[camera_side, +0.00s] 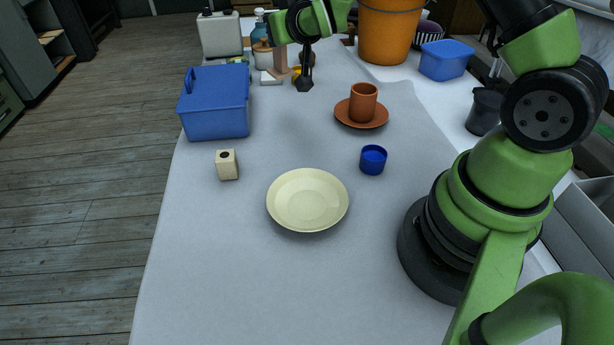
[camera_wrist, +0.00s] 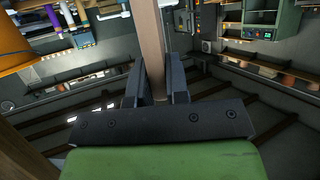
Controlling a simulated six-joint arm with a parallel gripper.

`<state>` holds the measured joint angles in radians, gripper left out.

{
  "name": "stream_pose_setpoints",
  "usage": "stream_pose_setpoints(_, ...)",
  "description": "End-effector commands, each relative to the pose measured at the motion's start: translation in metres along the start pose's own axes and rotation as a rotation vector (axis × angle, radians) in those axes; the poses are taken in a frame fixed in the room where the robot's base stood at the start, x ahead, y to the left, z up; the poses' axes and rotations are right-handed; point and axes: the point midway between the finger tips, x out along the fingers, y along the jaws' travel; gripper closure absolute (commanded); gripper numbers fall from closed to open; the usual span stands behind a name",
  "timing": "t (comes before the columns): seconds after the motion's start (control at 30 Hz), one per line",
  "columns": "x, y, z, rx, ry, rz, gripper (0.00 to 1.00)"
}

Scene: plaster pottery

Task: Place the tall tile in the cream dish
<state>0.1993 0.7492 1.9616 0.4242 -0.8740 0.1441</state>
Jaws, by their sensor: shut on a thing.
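The cream dish (camera_side: 307,203) lies empty on the white table in the side view, near the front middle. My gripper (camera_wrist: 157,88) is shut on the tall tile (camera_wrist: 152,42), a long tan bar that runs outward between the two dark fingers in the wrist view. Its part inside the jaws is hidden. In the side view my arm's end is far back over the table, well away from the dish. The hold is small and cluttered there, so its details are unclear. The dish does not show in the wrist view.
A blue box (camera_side: 215,103), a small cream block with a hole (camera_side: 227,165), a blue cup (camera_side: 373,159) and a terracotta cup (camera_side: 363,101) on a saucer (camera_side: 346,119) stand around the dish. An orange pot (camera_side: 388,32) and a blue tub (camera_side: 446,60) stand behind. The table left of the dish is clear.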

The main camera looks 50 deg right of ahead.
Motion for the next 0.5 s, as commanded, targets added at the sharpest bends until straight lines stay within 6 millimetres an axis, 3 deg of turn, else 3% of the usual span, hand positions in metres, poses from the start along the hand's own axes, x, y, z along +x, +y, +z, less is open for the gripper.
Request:
stream_pose_setpoints(0.27,-0.028,-0.032,0.015,-0.155,-0.002,-0.374,1.0)
stream_pose_setpoints(0.37,-0.049,-0.049,0.029,-0.229,-0.004,-0.555,1.0)
stream_pose_setpoints(0.5,-0.098,-0.073,0.055,-0.348,-0.004,-0.853,1.0)
